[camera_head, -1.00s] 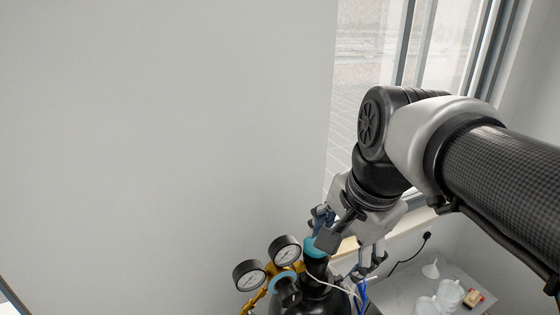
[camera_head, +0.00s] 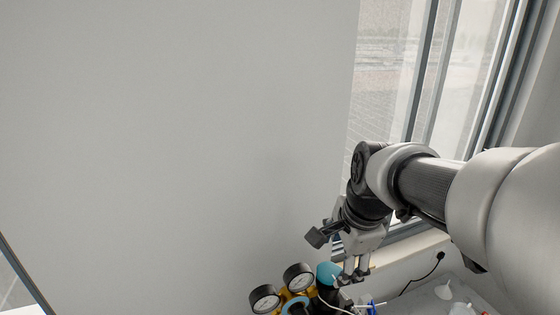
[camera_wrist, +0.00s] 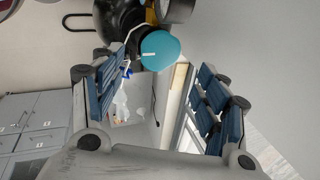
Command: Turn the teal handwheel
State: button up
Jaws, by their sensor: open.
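The teal handwheel (camera_head: 328,272) shows at the bottom of the head view, on top of a dark cylinder beside the gauges. My gripper (camera_head: 338,258) hangs over it and partly covers it. In the wrist view the handwheel (camera_wrist: 160,50) is a round teal cap with a white mark, at the top centre. My open gripper (camera_wrist: 155,78) shows its two blue-padded fingers at left and right. The handwheel appears in the gap near the fingertip ends, with no visible contact. How far it lies beyond them I cannot tell.
Two round gauges (camera_head: 281,287) and a yellow regulator with a blue ring (camera_head: 295,305) stand just left of the handwheel. A window (camera_head: 430,90) and its sill are on the right. A plain wall (camera_head: 180,130) fills the left. Grey cabinets (camera_wrist: 38,120) show in the wrist view.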

aim_at(331, 272)
jog(key=x, duration=0.6)
jog(key=shift+f, duration=0.3)
jog(key=c, duration=1.1)
